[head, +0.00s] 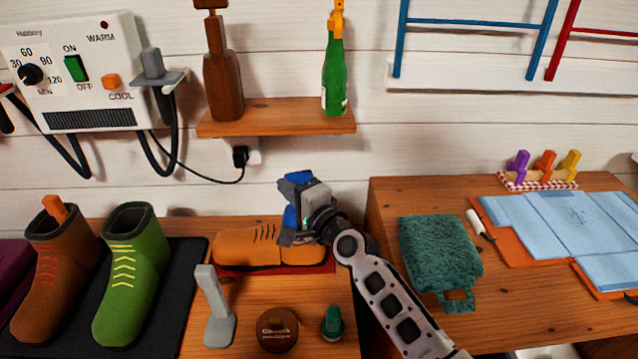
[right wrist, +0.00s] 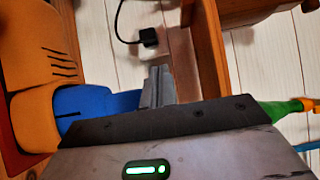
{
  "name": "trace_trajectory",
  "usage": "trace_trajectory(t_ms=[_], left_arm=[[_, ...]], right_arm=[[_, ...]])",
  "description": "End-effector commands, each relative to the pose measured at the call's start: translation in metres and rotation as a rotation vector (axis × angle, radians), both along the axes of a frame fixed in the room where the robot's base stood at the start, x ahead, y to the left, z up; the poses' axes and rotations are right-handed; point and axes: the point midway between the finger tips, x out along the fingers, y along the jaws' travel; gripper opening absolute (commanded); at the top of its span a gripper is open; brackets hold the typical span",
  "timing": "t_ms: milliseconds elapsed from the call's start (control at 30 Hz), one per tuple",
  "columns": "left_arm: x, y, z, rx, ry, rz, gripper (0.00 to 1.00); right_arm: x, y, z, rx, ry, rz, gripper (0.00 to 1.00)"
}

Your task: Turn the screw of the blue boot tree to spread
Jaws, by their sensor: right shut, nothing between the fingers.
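Blue also shows above my right gripper in the head view. In the right wrist view the boot tree (right wrist: 88,107) shows a dark slit, and a narrower blue part runs toward my fingers; its end is hidden. My right gripper (head: 290,186) is shut and empty, close beside the blue part and covering much of it. Its fingers (right wrist: 158,84) are together. I cannot tell whether they touch it. My left gripper is not in view.
A grey upright tool (head: 212,310), a brown round tin (head: 277,330) and a green-topped item (head: 332,322) stand in front of the boot. A green boot (head: 132,270) stands on the black mat at left. A wooden shelf (head: 275,117) hangs above; a higher cabinet (head: 390,200) stands at right.

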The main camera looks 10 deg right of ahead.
Motion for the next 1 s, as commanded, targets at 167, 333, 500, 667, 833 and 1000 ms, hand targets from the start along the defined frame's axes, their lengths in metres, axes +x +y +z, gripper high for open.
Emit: trace_trajectory(t_ms=[167, 333, 500, 667, 833, 1000], left_arm=[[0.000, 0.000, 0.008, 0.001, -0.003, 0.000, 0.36], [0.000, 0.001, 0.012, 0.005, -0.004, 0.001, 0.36], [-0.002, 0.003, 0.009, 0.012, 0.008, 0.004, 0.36], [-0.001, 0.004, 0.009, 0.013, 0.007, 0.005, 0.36], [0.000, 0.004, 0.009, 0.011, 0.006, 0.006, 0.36], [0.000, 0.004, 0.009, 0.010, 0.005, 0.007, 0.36]], right_arm=[[0.004, 0.005, 0.003, -0.003, -0.001, 0.000, 0.00], [0.006, 0.011, 0.002, 0.008, 0.003, -0.044, 0.00], [0.008, 0.012, 0.002, 0.004, 0.001, -0.100, 0.00], [0.009, 0.012, 0.000, 0.000, 0.000, -0.118, 0.00], [0.009, 0.012, 0.000, 0.000, 0.000, -0.120, 0.00], [0.009, 0.012, 0.000, 0.000, 0.000, -0.119, 0.00]])
